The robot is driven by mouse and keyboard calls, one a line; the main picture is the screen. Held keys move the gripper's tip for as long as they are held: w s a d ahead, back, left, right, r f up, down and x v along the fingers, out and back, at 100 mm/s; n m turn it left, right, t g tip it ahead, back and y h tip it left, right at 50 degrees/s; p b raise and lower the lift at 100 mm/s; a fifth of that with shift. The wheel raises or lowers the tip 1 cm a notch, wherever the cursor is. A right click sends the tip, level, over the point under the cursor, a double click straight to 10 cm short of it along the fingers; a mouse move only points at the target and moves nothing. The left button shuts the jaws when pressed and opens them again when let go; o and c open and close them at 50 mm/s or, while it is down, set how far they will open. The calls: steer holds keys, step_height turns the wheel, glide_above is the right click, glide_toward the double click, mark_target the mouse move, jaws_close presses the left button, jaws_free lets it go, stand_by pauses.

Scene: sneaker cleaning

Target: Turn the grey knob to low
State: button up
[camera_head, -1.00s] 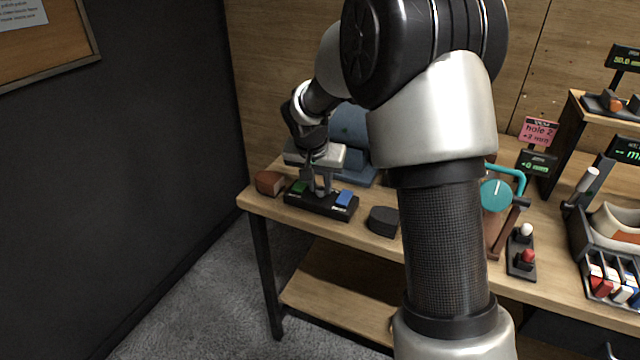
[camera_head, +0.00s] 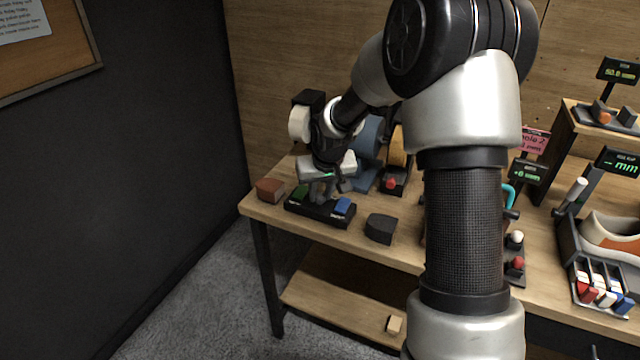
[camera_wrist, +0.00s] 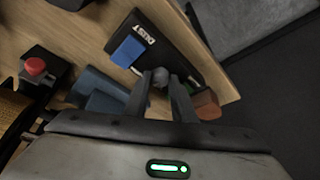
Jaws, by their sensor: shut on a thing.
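The grey knob (camera_wrist: 160,75) sits on a black control box (camera_wrist: 184,52) marked DUST, between a blue button (camera_wrist: 128,51) and a green button (camera_wrist: 192,84). In the head view the box (camera_head: 320,211) lies near the table's left front, with its green button (camera_head: 299,192) and blue button (camera_head: 342,206). My gripper (camera_head: 320,194) reaches down over the box's middle and mostly hides the knob there. In the wrist view my gripper (camera_wrist: 161,82) is shut on the knob, one finger on each side. I cannot read the knob's setting.
A brown block (camera_head: 270,189) lies left of the box and a dark grey block (camera_head: 380,228) to its right. Behind stands a machine with a blue housing (camera_head: 368,150) and a red button (camera_head: 390,183). A dark wall (camera_head: 140,150) rises to the left.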

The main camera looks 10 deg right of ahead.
steer(key=n+p, duration=0.1)
steer(key=n+y+p, duration=0.1)
steer(key=n+p, duration=0.2)
steer(key=shift+d+r+g+y+p, duration=0.25)
steer(key=shift+g+y+p, duration=0.05)
steer(key=shift+y+p, duration=0.1)
steer(key=shift+w+f+n+g+y+p, duration=0.1)
steer(key=shift+n+y+p, duration=0.1)
steer(key=shift+n+p, duration=0.35)
steer(key=shift+s+f+n+g+y+p, duration=0.1)
steer(key=shift+n+y+p, duration=0.15)
steer(key=shift+n, duration=0.6)
steer(key=shift+w+n+g+y+p, duration=0.15)
steer(key=shift+n+p, duration=0.3)
steer(key=shift+n, duration=0.25)
steer(key=o, duration=1)
steer(key=shift+d, duration=0.1)
steer(key=p+v, duration=0.1)
steer(key=v, duration=1.6)
steer(key=shift+r, duration=0.15)
